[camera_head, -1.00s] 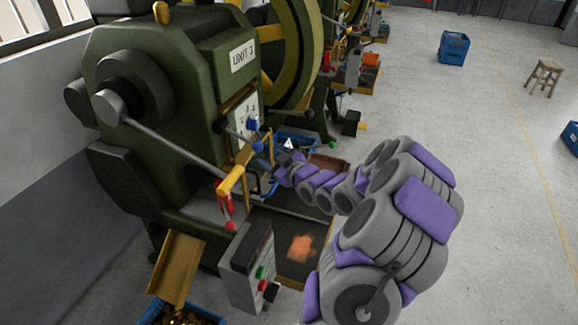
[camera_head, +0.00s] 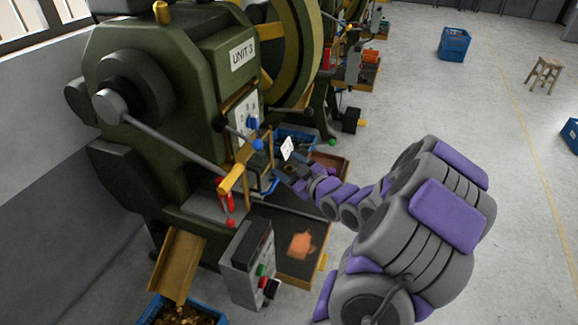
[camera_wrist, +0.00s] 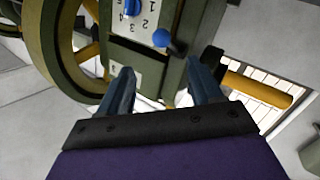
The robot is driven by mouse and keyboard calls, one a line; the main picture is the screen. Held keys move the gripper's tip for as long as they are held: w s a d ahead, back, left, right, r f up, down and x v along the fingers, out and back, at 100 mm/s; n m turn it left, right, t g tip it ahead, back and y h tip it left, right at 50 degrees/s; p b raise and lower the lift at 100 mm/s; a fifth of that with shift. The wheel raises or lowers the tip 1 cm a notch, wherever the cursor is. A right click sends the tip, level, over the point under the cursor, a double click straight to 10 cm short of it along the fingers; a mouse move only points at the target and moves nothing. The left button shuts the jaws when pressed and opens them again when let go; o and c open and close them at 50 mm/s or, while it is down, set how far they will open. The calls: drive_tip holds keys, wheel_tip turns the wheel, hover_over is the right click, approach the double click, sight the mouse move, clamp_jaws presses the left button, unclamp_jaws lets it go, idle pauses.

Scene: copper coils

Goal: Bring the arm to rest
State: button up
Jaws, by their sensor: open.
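My arm, grey with purple pads, reaches from the lower right of the head view toward the green press labelled UNIT 3 (camera_head: 190,70). My gripper (camera_head: 287,167) is small in that view, just to the right of the press's yellow guard bar (camera_head: 238,170). In the wrist view my gripper (camera_wrist: 160,90) shows two dark blue fingers spread apart with nothing between them. Beyond the fingers are the press's numbered dial panel (camera_wrist: 135,40) and a blue-knobbed lever (camera_wrist: 163,38). A small white card or tag (camera_head: 287,148) shows beside the gripper in the head view; what it belongs to is unclear.
A control box (camera_head: 250,262) and a dark tray with an orange patch (camera_head: 300,244) are below my arm. A yellow chute (camera_head: 178,266) leads to a blue bin (camera_head: 152,305) at lower left. Blue crates (camera_head: 454,44) and a stool (camera_head: 542,75) stand on open floor at right.

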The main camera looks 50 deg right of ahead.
idle(0.3)
drive_tip(key=a+f+g, duration=0.3)
drive_tip(key=a+g, duration=0.6)
drive_tip(key=a, duration=0.2)
drive_tip(key=s+a+g, duration=0.1)
drive_tip(key=s+a, duration=0.2)
drive_tip(key=s+a+r+m+g, duration=0.1)
drive_tip(key=s+a+g, duration=0.1)
drive_tip(key=s+a, duration=0.1)
drive_tip(key=s+a+r+m+g, duration=0.1)
drive_tip(key=s+a, duration=0.2)
drive_tip(key=a, duration=0.2)
drive_tip(key=shift+s+g, duration=0.1)
drive_tip(key=shift+g, duration=0.2)
drive_tip(key=s+a+r+g+y, duration=0.1)
drive_tip(key=s+a+g, duration=0.1)
drive_tip(key=s+a, duration=0.5)
drive_tip(key=s+a+r+m+g+y, duration=0.1)
drive_tip(key=s+a+r+g, duration=0.1)
drive_tip(key=s+a, duration=0.4)
drive_tip(key=s+g, duration=0.1)
drive_tip(key=s, duration=0.3)
drive_tip(key=shift+a+r, duration=0.15)
drive_tip(key=shift+a, duration=0.25)
